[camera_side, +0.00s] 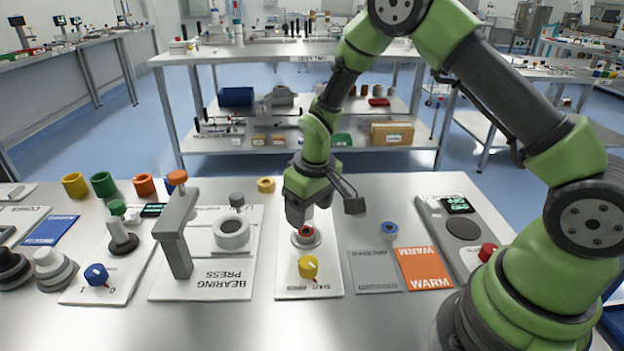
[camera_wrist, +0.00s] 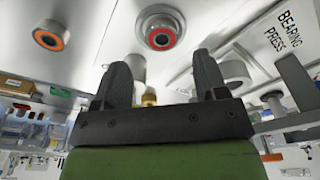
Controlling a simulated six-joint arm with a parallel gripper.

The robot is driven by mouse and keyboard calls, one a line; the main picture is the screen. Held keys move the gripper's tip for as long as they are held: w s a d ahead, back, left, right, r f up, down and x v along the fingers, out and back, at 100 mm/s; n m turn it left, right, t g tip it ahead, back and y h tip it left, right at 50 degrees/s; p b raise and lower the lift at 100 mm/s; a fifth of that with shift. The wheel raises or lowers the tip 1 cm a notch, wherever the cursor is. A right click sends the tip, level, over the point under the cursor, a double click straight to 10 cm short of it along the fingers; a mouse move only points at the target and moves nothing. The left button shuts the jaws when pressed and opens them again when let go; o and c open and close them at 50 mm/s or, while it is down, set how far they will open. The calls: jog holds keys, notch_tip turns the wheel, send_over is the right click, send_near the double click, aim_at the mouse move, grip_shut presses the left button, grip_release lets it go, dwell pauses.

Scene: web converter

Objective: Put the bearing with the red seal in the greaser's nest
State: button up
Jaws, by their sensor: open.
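The bearing with the red seal (camera_side: 306,232) sits on a round pale nest (camera_side: 306,244) on a white board with a yellow knob. The board's printed label is upside down and hard to read. In the wrist view the red-sealed bearing (camera_wrist: 160,30) shows face-on, and it looks centred in the wider round nest (camera_wrist: 147,13). My gripper (camera_side: 300,218) is just above the bearing in the side view and partly covers it. In the wrist view the two fingers (camera_wrist: 160,85) are spread with nothing between them. Whether a fingertip touches the bearing cannot be told.
The bearing press (camera_side: 178,225) stands close on the left. An orange-centred ring (camera_wrist: 48,36) shows in the wrist view. The front table strip is clear.

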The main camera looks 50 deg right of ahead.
jog(key=s+a+r+m+t, duration=0.1)
jog(key=s+r, duration=0.3)
jog(key=r, duration=0.6)
jog(key=s+r+m+t, duration=0.15)
jog(key=s+r, duration=0.25)
jog(key=r, duration=0.6)
jog(key=s+r+t+y, duration=0.1)
jog(key=s+r, duration=0.1)
jog(key=s, duration=0.4)
jog(key=s+a+r+m+t+y, duration=0.1)
jog(key=s+r+t, duration=0.1)
jog(key=s, duration=0.4)
jog(key=shift+s+a+r, duration=0.25)
jog(key=shift+s+r, duration=0.05)
jog(key=shift+s, duration=0.05)
jog(key=shift+m, duration=0.25)
jog(key=shift+c, duration=0.6)
